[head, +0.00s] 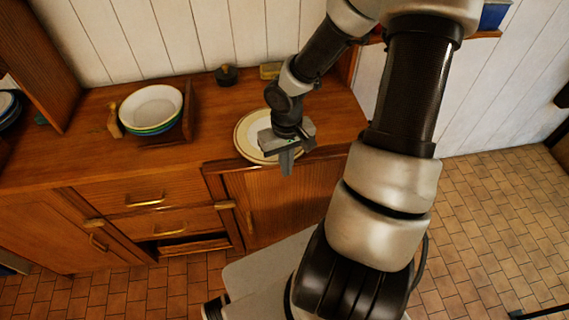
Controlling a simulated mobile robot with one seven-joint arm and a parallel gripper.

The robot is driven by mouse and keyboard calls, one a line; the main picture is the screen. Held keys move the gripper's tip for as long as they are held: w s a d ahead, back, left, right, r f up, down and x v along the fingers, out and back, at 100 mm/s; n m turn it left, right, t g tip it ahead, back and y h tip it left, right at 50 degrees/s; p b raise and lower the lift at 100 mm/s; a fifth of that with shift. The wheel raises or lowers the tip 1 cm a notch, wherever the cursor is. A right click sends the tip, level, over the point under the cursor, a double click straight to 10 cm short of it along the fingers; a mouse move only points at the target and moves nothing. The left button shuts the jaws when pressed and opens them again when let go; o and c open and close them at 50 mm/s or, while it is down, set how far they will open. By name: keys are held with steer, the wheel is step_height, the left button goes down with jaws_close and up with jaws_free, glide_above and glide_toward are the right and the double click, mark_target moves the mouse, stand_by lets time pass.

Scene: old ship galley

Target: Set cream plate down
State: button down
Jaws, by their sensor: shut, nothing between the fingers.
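The cream plate (246,137) lies on the wooden counter, near its front edge, partly hidden behind my gripper. It has a darker rim line and looks flat. My gripper (287,165) is over the plate's front right part, with its fingers pointing down near the counter's front edge. The fingers are shut with nothing between them. I cannot tell whether the fingers touch the plate.
A stack of bowls (152,107), white on top, stands left of the plate beside a low wooden divider (190,108). A dark weight-like object (226,75) and a yellowish block (270,71) are at the back. The counter (215,105) is clear between bowls and plate.

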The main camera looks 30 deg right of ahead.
steer(key=shift+w, duration=0.55)
steer(key=w, duration=0.3)
steer(key=shift+w+d, duration=0.1)
steer(key=shift+w, duration=0.3)
steer(key=shift+s, duration=0.1)
